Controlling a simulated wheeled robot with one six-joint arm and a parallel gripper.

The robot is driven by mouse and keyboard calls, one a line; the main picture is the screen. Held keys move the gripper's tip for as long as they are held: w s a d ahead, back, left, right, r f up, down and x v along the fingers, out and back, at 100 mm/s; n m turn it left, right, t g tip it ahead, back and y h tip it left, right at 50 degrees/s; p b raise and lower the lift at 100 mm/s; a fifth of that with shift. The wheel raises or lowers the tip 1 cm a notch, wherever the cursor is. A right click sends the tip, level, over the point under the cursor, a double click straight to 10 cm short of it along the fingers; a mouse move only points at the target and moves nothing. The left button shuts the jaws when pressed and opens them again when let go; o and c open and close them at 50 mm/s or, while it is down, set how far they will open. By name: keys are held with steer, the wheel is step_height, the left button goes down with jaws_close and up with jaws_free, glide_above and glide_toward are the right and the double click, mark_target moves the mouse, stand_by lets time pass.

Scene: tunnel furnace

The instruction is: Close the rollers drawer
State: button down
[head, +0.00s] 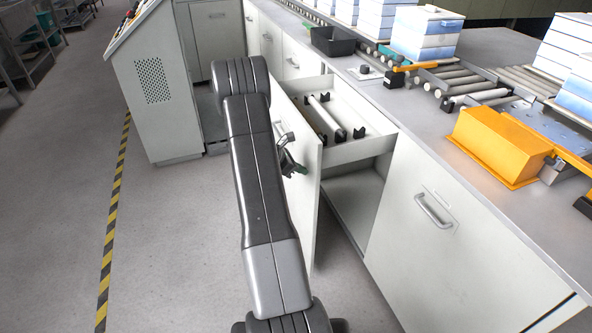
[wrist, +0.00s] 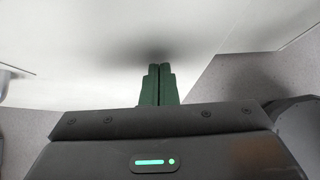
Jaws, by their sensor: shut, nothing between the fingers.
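The rollers drawer (head: 357,152) is pulled out of the white cabinet, with a pale roller (head: 327,117) and dark holders inside. Its tall white front (head: 309,190) faces left and carries a metal handle (head: 281,131). My gripper (head: 291,164) is beside the outer face of this front, just below the handle, partly hidden by my arm. In the wrist view its green fingers (wrist: 158,84) are shut together and empty, pointing at the white front panel (wrist: 100,45). A dark shadow lies on the panel at the fingertips; I cannot tell whether they touch.
A closed cabinet door (head: 445,225) with a handle is at right. The countertop holds an orange box (head: 497,145), a black bin (head: 333,41) and a roller conveyor with white-blue boxes (head: 426,33). A control console (head: 160,85) stands at left. The floor (head: 180,240) at left is clear.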

mark_target(375, 150)
steer(key=w+d, duration=0.3)
steer(key=d, duration=0.6)
steer(key=w+d+b, duration=0.1)
steer(key=w+d, duration=0.1)
steer(key=d, duration=0.7)
steer(key=w+d, duration=0.3)
steer(key=d, duration=0.6)
steer(key=shift+w+b, duration=0.3)
steer(key=shift+w, duration=0.05)
steer(key=shift+w+d, duration=0.2)
steer(key=shift+d, duration=0.3)
steer(key=shift+r, duration=0.1)
steer(key=shift+d+r, duration=0.1)
